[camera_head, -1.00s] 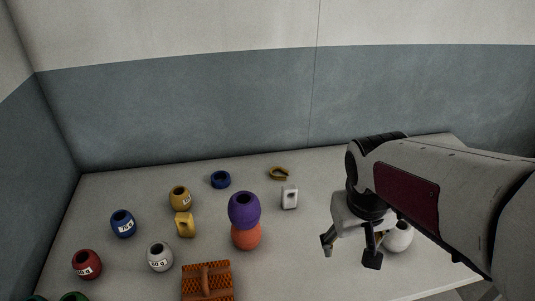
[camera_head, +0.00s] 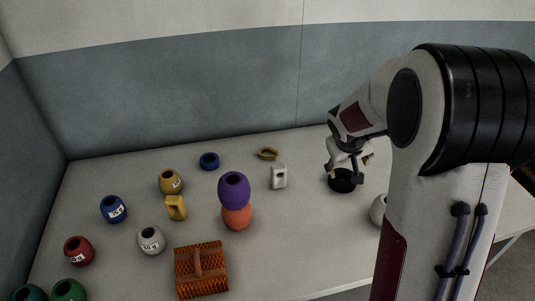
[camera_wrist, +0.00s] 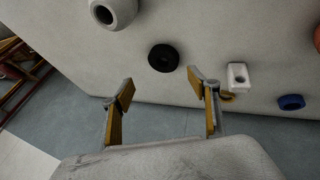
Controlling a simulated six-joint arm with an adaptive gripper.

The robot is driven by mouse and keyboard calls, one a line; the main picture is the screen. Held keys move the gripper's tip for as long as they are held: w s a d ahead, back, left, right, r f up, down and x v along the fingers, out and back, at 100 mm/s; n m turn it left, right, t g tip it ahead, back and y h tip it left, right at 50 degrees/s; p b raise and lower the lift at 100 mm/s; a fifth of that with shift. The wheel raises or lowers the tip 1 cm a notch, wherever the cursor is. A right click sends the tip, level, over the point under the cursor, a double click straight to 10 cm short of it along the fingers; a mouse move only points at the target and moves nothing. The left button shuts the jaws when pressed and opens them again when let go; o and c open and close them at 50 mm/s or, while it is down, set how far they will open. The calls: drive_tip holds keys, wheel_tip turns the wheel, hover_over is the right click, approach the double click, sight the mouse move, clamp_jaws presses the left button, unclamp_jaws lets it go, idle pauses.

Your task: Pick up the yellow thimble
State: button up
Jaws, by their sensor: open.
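The yellow thimble (camera_head: 267,154) is a small open curved piece lying on the table near the back, just behind the white block. In the wrist view the thimble (camera_wrist: 228,97) shows near the right finger, partly hidden. My gripper (camera_head: 347,172) is over the back right of the table, to the right of the thimble and apart from it. In the wrist view my gripper (camera_wrist: 160,87) has its fingers spread with nothing between them.
A black ring (camera_head: 342,185) lies below my gripper. A white block (camera_head: 279,177) and a blue ring (camera_head: 209,161) flank the thimble. Several labelled weights and an orange brush-like piece (camera_head: 202,271) stand left and front.

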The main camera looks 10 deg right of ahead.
drive_tip(key=w+f+n+t+y, duration=0.1)
drive_tip(key=w+f+t, duration=0.1)
drive_tip(key=w+f, duration=0.2)
drive_tip(key=w+f+n+t+y, duration=0.1)
drive_tip(key=w+f, duration=0.3)
drive_tip(key=w, duration=0.7)
drive_tip(key=w+f+n+t+y, duration=0.2)
drive_tip(key=w+f, duration=0.2)
drive_tip(key=w, duration=0.4)
drive_tip(key=shift+a+t, duration=0.3)
drive_tip(key=a+y, duration=0.1)
drive_tip(key=w+a+n+y, duration=0.1)
drive_tip(key=w+a+r, duration=0.1)
drive_tip(key=shift+a+n+y, duration=0.3)
drive_tip(key=shift+y, duration=0.1)
drive_tip(key=a+r+n+y, duration=0.1)
drive_tip(key=a+r+y, duration=0.2)
drive_tip(key=a, duration=0.3)
drive_tip(key=shift+a+r+y, duration=0.4)
drive_tip(key=shift+r, duration=0.2)
drive_tip(key=shift+s+f, duration=0.1)
